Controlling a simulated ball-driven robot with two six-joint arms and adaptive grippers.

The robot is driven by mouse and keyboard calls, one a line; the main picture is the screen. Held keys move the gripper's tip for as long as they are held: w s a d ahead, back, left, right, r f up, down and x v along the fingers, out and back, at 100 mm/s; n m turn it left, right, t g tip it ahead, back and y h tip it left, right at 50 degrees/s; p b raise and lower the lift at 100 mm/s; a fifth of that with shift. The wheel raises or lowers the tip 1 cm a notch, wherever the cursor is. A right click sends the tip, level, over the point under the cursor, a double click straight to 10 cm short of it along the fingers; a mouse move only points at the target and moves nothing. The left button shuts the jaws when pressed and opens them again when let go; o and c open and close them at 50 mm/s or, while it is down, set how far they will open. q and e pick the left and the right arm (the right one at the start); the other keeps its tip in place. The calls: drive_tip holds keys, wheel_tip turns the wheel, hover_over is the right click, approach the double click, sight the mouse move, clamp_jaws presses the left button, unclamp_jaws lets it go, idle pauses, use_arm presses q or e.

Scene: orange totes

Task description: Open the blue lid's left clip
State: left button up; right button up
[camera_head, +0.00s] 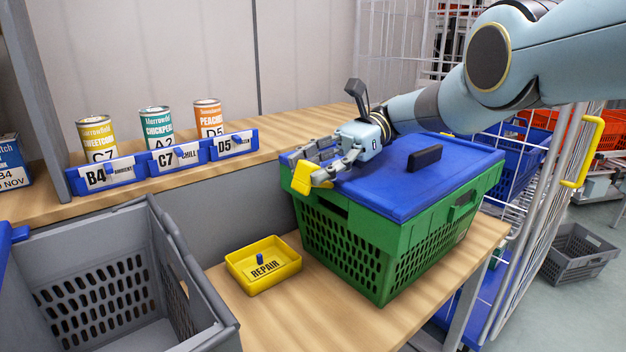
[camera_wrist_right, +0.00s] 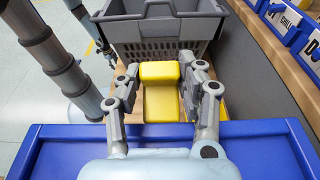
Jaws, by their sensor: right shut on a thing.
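The blue lid (camera_head: 412,172) lies flat on a green crate (camera_head: 375,255) on the wooden bench, with a dark handle block on top. The yellow left clip (camera_head: 302,178) is at the lid's left edge. My right gripper (camera_head: 322,170) reaches over the lid from the right and is shut on this clip. In the right wrist view the fingers (camera_wrist_right: 160,80) flank the yellow clip (camera_wrist_right: 161,104) beyond the blue lid's edge (camera_wrist_right: 55,145). I cannot tell how far the clip is swung. My left gripper seems to show small at the wrist view's upper left; its fingers are unclear.
A yellow REPAIR tray (camera_head: 264,266) stands left of the crate. A grey tote (camera_head: 110,280) fills the lower left. A wire cart (camera_head: 520,200) with a yellow handle is at the right.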

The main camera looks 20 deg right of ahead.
idle(0.4)
drive_tip(key=o, duration=1.2)
drive_tip(key=shift+d, duration=0.1)
drive_tip(key=shift+c, duration=0.2)
